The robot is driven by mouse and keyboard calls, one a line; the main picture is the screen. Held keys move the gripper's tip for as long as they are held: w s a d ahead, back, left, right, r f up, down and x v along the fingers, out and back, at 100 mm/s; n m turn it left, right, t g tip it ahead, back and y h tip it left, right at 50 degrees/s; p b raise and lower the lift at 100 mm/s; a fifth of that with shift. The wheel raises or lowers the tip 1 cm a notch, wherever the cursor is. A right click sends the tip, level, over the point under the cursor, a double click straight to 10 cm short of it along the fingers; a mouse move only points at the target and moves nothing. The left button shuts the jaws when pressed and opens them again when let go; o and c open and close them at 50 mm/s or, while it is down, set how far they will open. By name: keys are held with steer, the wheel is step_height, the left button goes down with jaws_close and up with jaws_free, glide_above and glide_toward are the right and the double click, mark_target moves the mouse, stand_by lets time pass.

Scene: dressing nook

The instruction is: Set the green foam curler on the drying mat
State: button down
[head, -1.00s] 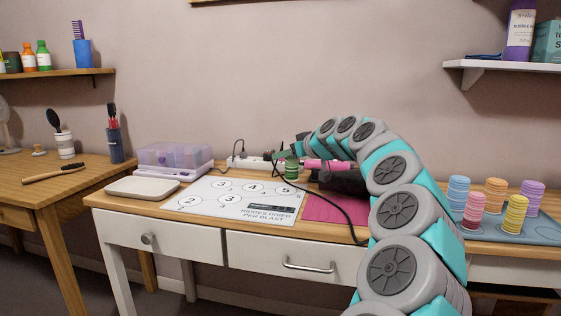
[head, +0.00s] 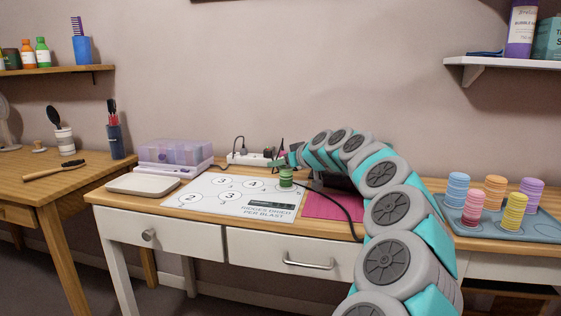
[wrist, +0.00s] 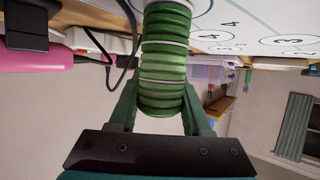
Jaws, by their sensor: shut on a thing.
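The green foam curler (head: 286,179) is upright at the right end of the white mat with numbered circles (head: 215,201), where circle 5 was visible. It fills the upper middle of the wrist view (wrist: 164,70), with pale rings between green ridges. My gripper (head: 297,160) is shut on the curler, with a finger on each side in the wrist view (wrist: 160,108). The curler's lower end is at or just above the mat; I cannot tell if it touches.
A magenta mat (head: 330,207) lies right of the white mat. A dark cable (head: 345,212) crosses it. A pink dryer (wrist: 35,56) and a power strip (head: 245,158) are behind. A tray (head: 545,233) holds several curlers at right; a purple-lidded box (head: 176,152) stands left.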

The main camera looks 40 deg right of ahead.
steer(key=shift+c, duration=1.8)
jaws_free()
steer(key=shift+f, duration=0.1)
